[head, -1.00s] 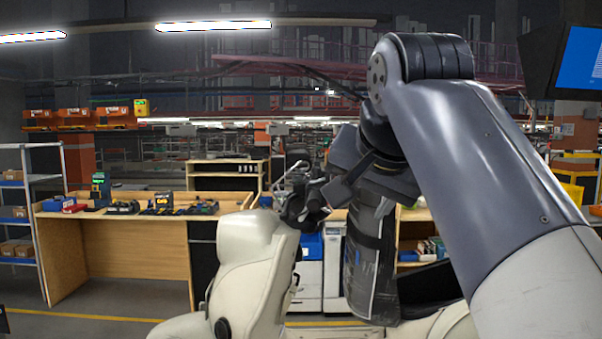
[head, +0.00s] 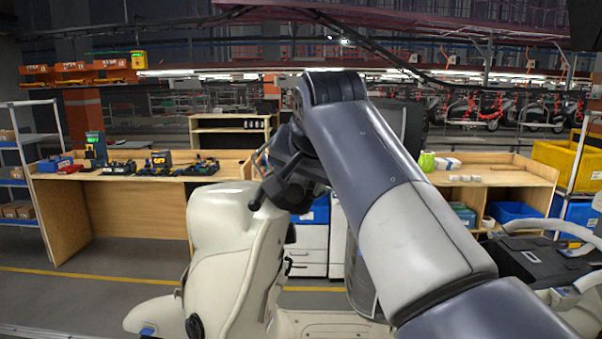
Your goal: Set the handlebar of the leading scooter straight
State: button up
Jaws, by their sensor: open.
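My gripper (head: 284,160) is at the end of my dark arm, right at the handlebar. It is open, but its fingers blend with the dark handlebar parts, and I cannot tell whether they touch it.
A wooden bench (head: 130,205) with tools stands behind on the left, and another wooden bench (head: 500,178) on the right. A yellow crate (head: 570,165) is at the far right. Part of another vehicle with a black top (head: 540,262) is at the lower right. Grey floor lies behind the scooter.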

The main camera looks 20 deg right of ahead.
jog(key=shift+w, duration=0.1)
jog(key=c, duration=1.1)
jog(key=shift+s+d+f+b, duration=0.2)
jog(key=shift+d+f+b, duration=0.25)
jog(key=shift+b, duration=0.15)
jog(key=shift+s+d+f+n+y+b, duration=0.2)
jog(key=shift+d+n+b, duration=0.1)
jog(key=shift+d, duration=0.1)
jog(key=shift+s+d+f+n+y+b, duration=0.1)
jog(key=shift+d+f+n+b, duration=0.1)
jog(key=shift+d+b, duration=0.15)
jog(key=o, duration=1.1)
jog(key=shift+r, duration=0.15)
jog(key=shift+r, duration=0.1)
jog(key=v, duration=1)
jog(key=shift+s, duration=0.45)
